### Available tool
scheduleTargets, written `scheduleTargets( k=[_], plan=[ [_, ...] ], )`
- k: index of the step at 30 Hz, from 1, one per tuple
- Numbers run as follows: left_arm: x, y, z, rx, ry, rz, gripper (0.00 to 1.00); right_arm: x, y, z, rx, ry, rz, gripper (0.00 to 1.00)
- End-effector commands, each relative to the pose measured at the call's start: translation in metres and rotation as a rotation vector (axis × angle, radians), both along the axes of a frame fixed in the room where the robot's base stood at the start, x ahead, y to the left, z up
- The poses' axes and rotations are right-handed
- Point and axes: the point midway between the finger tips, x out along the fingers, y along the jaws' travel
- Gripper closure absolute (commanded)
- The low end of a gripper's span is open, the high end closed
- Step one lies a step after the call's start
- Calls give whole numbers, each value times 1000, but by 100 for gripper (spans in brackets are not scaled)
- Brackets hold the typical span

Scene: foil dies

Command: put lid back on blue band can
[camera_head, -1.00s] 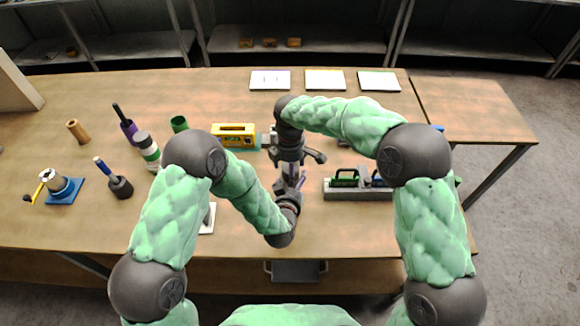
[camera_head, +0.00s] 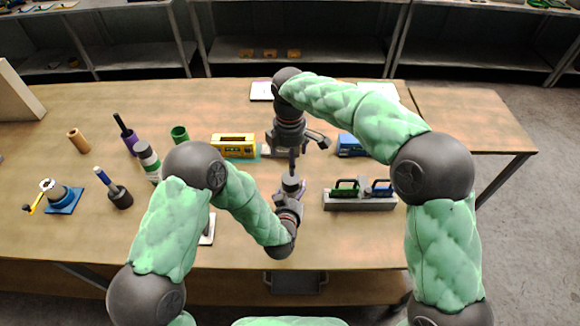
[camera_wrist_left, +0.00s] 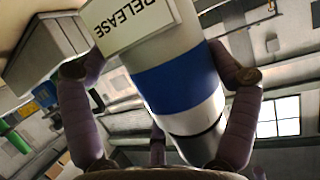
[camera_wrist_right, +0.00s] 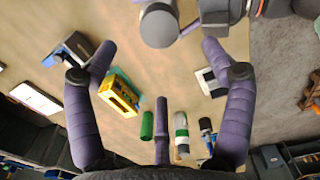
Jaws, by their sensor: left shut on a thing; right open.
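The white can with a blue band (camera_wrist_left: 178,82) and a "RELEASE" label is held between the fingers of my left gripper (camera_wrist_left: 165,78). In the head view my left gripper (camera_head: 292,198) is over the middle of the table, and the can is mostly hidden there. My right gripper (camera_wrist_right: 160,72) is open and empty, pointing down just above and behind the left one in the head view (camera_head: 293,160). A round grey end (camera_wrist_right: 159,25) shows beyond its fingertips, beside my left fingers. It looks like the can's lidded top, but I cannot tell how the lid sits.
A green cup (camera_head: 180,133), a green-banded bottle (camera_head: 147,158) and a blue stand (camera_head: 66,200) are at left.

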Motion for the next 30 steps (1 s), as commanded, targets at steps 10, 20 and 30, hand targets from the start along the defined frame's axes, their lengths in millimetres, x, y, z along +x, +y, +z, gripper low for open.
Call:
scheduleTargets(
  k=[10, 20, 30],
  plan=[
    [0, 0, -1, 1, 2, 0, 71, 0, 0, 18, 0, 0, 1, 18],
    [0, 0, -1, 0, 1, 0, 0, 0, 0, 18, 0, 0, 0, 18],
    [-4, 0, 1, 1, 1, -1, 0, 0, 0, 17, 0, 0, 0, 18]
  ],
)
